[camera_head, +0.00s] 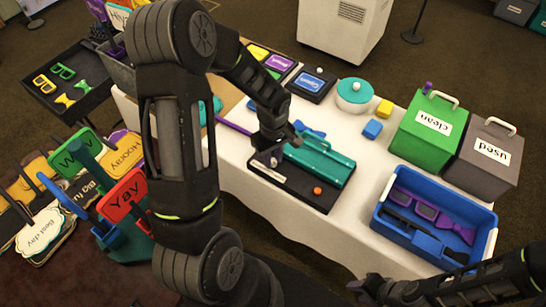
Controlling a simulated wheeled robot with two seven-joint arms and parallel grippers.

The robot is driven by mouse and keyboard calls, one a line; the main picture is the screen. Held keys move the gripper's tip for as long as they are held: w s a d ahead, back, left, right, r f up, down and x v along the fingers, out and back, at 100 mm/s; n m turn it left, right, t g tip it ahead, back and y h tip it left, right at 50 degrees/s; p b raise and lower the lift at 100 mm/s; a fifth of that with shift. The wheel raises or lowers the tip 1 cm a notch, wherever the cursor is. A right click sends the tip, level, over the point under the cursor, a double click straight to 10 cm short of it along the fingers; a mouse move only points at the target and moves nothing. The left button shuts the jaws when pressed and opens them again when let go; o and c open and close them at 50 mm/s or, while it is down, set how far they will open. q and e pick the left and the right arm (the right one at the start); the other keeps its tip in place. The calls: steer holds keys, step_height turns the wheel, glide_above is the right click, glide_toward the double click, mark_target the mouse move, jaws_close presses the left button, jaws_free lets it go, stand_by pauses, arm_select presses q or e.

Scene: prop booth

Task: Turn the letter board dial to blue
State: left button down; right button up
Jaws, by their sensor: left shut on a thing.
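The letter board, a black base (292,188) with a teal cylinder-like block (325,163) and an orange round knob (317,190), lies on the white table. My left gripper (274,156) reaches down over its left end and is shut on a small part there, seemingly the dial. The fingers mostly hide that part, and I cannot read which colour it points to. A pale label strip lies just below the gripper. My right gripper (362,291) is low at the bottom right, away from the board, and its jaws are not clear.
A blue crate (384,228) with purple and blue props stands right of the board. A green "clean" bin (405,143) and grey "used" bin (470,168) stand behind it. Sign props stand left.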

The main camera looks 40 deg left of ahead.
arm_select(q)
steer(key=shift+m, duration=0.3)
steer(key=shift+f+m+b, duration=0.1)
steer(key=shift+m+b, duration=0.6)
steer(key=shift+m, duration=0.1)
steer(key=m+b, duration=0.1)
steer(key=m, duration=0.1)
steer(key=shift+m, duration=0.3)
steer(key=m+b, duration=0.1)
steer(key=m, duration=0.1)
steer(key=shift+m, duration=0.3)
steer(key=m+b, duration=0.1)
steer(key=m, duration=0.2)
steer(key=shift+m, duration=0.4)
steer(key=m, duration=0.2)
steer(key=shift+m, duration=0.3)
steer(key=m, duration=0.3)
steer(key=shift+m, duration=0.3)
steer(key=m, duration=0.6)
steer(key=shift+m, duration=0.3)
